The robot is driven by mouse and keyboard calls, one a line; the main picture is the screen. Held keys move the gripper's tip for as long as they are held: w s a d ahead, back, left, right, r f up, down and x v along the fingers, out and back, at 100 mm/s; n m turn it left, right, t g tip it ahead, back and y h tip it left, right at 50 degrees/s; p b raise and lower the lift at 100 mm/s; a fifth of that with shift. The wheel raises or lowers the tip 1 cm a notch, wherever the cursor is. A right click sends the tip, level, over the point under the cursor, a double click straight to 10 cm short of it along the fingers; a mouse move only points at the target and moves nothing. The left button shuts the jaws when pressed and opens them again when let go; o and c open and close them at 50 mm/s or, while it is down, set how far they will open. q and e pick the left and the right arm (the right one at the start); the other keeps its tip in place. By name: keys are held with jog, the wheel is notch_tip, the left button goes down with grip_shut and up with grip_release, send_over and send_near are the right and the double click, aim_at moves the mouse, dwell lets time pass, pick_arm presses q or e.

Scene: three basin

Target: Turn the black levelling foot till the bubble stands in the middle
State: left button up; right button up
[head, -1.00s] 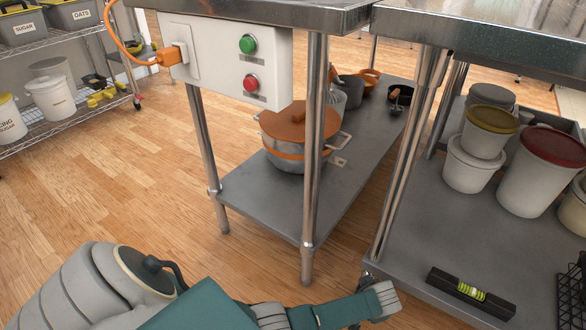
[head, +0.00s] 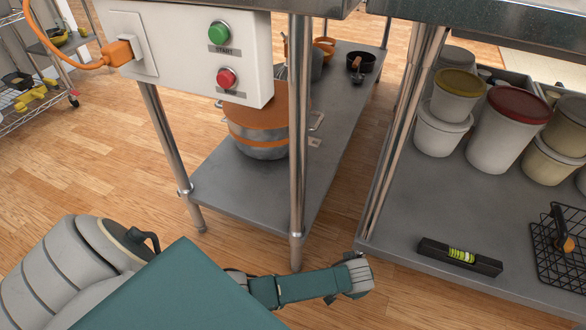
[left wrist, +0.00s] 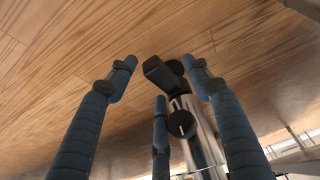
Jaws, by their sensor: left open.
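The spirit level (head: 434,251) is a black bar lying on the lower shelf of the right-hand steel table. Its yellow-green vial (head: 462,255) shows, but I cannot tell where the bubble stands. My left gripper (head: 357,275) is low beside the near corner leg of that table; the foot there is hidden in the head view. In the left wrist view, my left gripper's blue padded fingers (left wrist: 162,82) are spread open. A black foot with a stubby arm (left wrist: 160,73) at the end of a steel leg shows between and beyond them. I cannot tell whether they touch it.
Lidded tubs (head: 500,130) and a black wire basket (head: 560,262) stand on the same shelf (head: 400,215). Another steel table to the left carries a control box (head: 180,55) with green and red buttons. A pot (head: 258,135) is on its lower shelf. Wooden floor lies between them.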

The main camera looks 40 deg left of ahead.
pick_arm(q)
jog(key=p+v, duration=0.6)
jog(key=v, duration=0.4)
jog(key=s+a+r+m+g+p, duration=0.1)
jog(key=s+a+r+p, duration=0.2)
jog(key=s+p, duration=0.6)
jog(key=s+a+r+m+g+h+p, duration=0.1)
jog(key=s+r+p, duration=0.5)
jog(key=p, duration=1.2)
jog(key=s+a+m, duration=0.1)
jog(key=s, duration=0.2)
jog(key=shift+s+a+r+m+p, duration=0.25)
jog(key=shift+a+r+m+p, duration=0.05)
jog(key=shift+a, duration=0.05)
